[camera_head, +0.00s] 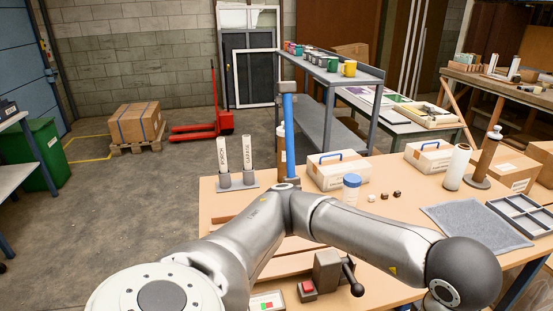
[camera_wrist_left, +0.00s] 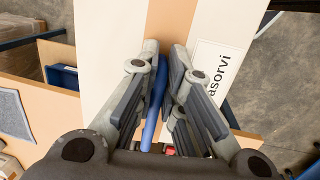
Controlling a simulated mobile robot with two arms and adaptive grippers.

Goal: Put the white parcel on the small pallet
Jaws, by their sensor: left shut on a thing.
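In the left wrist view, my left gripper (camera_wrist_left: 160,100) is shut on the blue handle (camera_wrist_left: 154,98) of a white parcel (camera_wrist_left: 115,60). The parcel has a brown strip down its middle and a printed label, partly hidden by a finger. In the head view my left arm crosses the foreground, but its gripper and the held parcel are out of frame. Wooden slats (camera_head: 228,217), which look like the small pallet, lie on the table behind my arm, mostly covered by it. My right gripper is in neither view.
Two white cases with blue handles (camera_head: 338,172) (camera_head: 428,157) stand on the table (camera_head: 395,210). Around them are a blue-lidded jar (camera_head: 351,188), two labelled cylinders, a grey mat (camera_head: 472,224) and a lever device (camera_head: 330,275). A strapped carton (camera_head: 137,123) sits on a floor pallet.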

